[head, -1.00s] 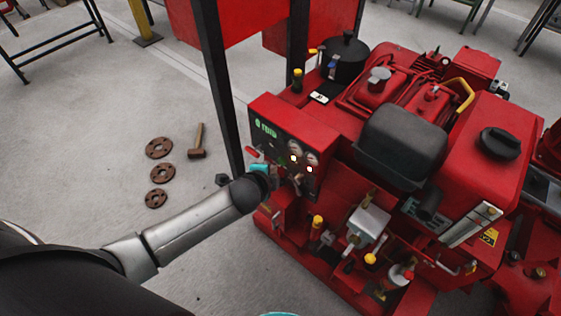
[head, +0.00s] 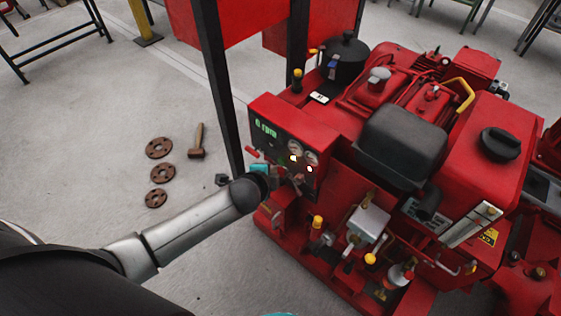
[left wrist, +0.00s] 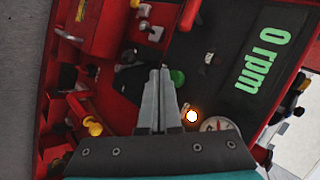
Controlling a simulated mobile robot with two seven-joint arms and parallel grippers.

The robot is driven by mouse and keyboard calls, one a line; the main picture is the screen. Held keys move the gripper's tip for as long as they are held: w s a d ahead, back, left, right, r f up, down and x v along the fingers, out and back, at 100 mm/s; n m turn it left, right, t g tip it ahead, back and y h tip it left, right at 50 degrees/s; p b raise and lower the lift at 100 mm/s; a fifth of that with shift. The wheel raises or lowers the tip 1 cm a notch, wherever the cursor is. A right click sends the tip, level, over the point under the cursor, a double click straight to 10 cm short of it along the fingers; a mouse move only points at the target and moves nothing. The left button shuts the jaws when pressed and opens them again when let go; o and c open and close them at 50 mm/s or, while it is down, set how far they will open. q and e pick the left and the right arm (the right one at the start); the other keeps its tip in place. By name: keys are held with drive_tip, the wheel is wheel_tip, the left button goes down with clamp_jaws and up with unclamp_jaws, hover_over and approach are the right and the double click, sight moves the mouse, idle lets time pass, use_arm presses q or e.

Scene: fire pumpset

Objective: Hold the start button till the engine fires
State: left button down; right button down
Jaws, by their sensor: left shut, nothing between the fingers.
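The red engine's control panel (head: 283,150) faces my left arm in the head view. Its green display (left wrist: 263,50) reads 0 rpm in the left wrist view. A round green button (left wrist: 178,76) shows beside the fingertips in that view, partly hidden by them. My left gripper (left wrist: 160,72) is shut and empty, its fingertips at the panel face next to this button. I cannot tell whether they touch or press it. In the head view the left gripper (head: 262,171) is mostly hidden by its own wrist.
A lit amber lamp (left wrist: 192,116) and a gauge (left wrist: 217,126) sit close to the fingers. A red lever (left wrist: 188,14) sticks out nearby. Yellow-capped valves (head: 317,221) stand below the panel.

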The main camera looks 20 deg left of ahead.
use_arm(q)
drive_tip(key=shift+w+d, duration=0.15)
drive_tip(key=shift+w, duration=0.25)
drive_tip(key=shift+w+d, duration=0.2)
drive_tip(key=shift+w, duration=0.25)
idle(2.2)
drive_tip(key=shift+s, duration=0.1)
idle(1.1)
drive_tip(key=shift+s+a+p, duration=0.35)
drive_tip(key=shift+s+p, duration=0.4)
drive_tip(key=s, duration=0.1)
drive_tip(key=s+a+p, duration=0.1)
drive_tip(key=s, duration=0.1)
drive_tip(key=s+p, duration=0.1)
drive_tip(key=shift+s+a, duration=0.35)
drive_tip(key=shift+s, duration=0.05)
